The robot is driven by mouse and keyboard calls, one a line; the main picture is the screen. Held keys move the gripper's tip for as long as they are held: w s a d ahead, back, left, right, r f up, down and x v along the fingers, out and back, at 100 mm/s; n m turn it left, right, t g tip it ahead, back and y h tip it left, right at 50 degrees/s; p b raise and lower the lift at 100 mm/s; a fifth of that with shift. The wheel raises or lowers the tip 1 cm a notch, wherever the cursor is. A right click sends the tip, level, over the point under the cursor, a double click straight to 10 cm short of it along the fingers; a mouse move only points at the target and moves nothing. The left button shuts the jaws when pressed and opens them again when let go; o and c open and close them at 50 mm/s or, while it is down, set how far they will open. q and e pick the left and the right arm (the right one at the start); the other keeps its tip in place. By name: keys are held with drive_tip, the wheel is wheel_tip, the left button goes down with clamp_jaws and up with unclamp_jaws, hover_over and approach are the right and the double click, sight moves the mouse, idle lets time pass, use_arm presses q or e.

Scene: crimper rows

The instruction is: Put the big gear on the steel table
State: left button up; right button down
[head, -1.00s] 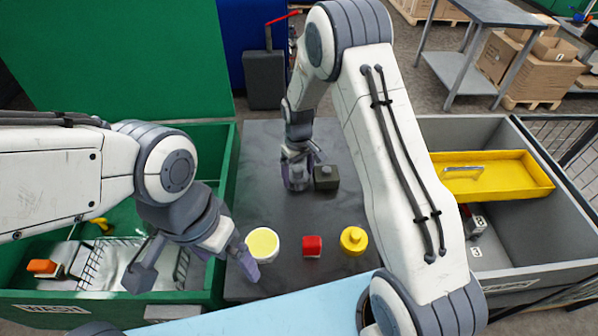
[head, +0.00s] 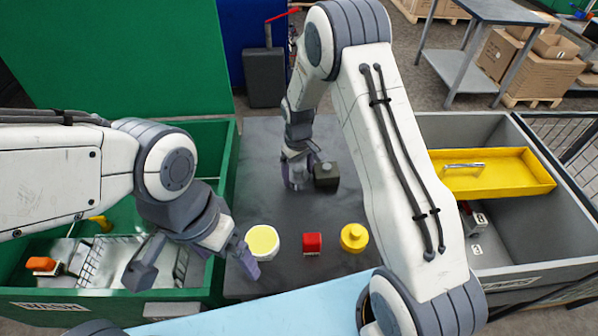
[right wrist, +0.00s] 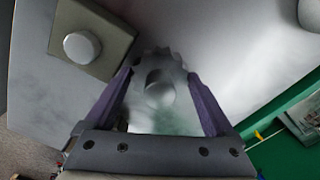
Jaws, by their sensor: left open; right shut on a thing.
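The big gear (right wrist: 160,88) is a grey metal toothed wheel with a round hub. In the right wrist view it sits between the two purple fingers of my right gripper (right wrist: 165,95), which is shut on it. In the head view my right gripper (head: 297,178) is low over the far half of the grey steel table (head: 270,205). The gear is small and partly hidden there, and I cannot tell whether it touches the table. My left gripper (head: 197,266) is open and empty, over the edge between the green wash bin and the table.
A dark box with a knob (head: 326,176) stands close beside my right gripper. A yellow-topped white tub (head: 262,242), a red block (head: 312,243) and a yellow container (head: 354,238) stand along the near side. A green bin (head: 225,165) and a grey bin (head: 440,130) flank the table.

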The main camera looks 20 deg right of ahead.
sight(298, 168)
unclamp_jaws()
wheel_tip(298, 168, up, 8)
drive_tip(key=p, duration=0.6)
drive_tip(key=shift+f, duration=0.2)
wheel_tip(298, 168, down, 8)
drive_tip(key=b, duration=0.6)
drive_tip(key=shift+r, duration=0.1)
drive_tip(key=shift+r, duration=0.1)
